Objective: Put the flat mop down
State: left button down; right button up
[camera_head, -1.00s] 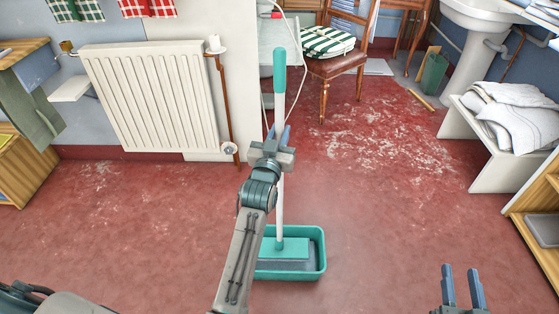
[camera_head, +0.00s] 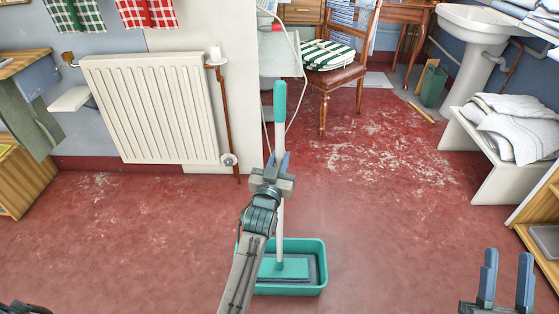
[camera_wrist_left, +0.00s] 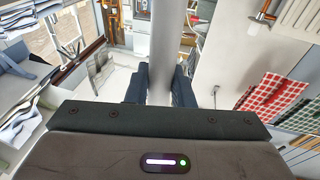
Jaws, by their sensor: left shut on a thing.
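The flat mop has a teal grip (camera_head: 280,101), a white pole and a flat teal head (camera_head: 284,268). It stands close to upright. My left gripper (camera_head: 277,162) is shut on its pole below the grip; in the left wrist view the grey-looking pole (camera_wrist_left: 166,45) passes between the fingers. The mop head shows inside the outline of a teal tub (camera_head: 322,265) on the floor. I cannot tell if the head touches the tub's bottom. My right gripper (camera_head: 506,280) is open and empty at lower right.
A white radiator (camera_head: 150,108) is on the wall at left. A chair with a striped cushion (camera_head: 328,54) stands behind the mop. A white bench (camera_head: 478,158) with folded towels is at right. The red floor around the tub is clear, with pale stains behind.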

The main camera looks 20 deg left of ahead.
pick_arm(q)
jog(key=shift+f, duration=0.1)
jog(key=c, duration=1.3)
grip_release()
jog(key=shift+o, duration=0.2)
pick_arm(e)
jog(key=shift+s+r+y, duration=0.2)
jog(key=shift+r+y, duration=0.1)
jog(key=shift+r, duration=0.1)
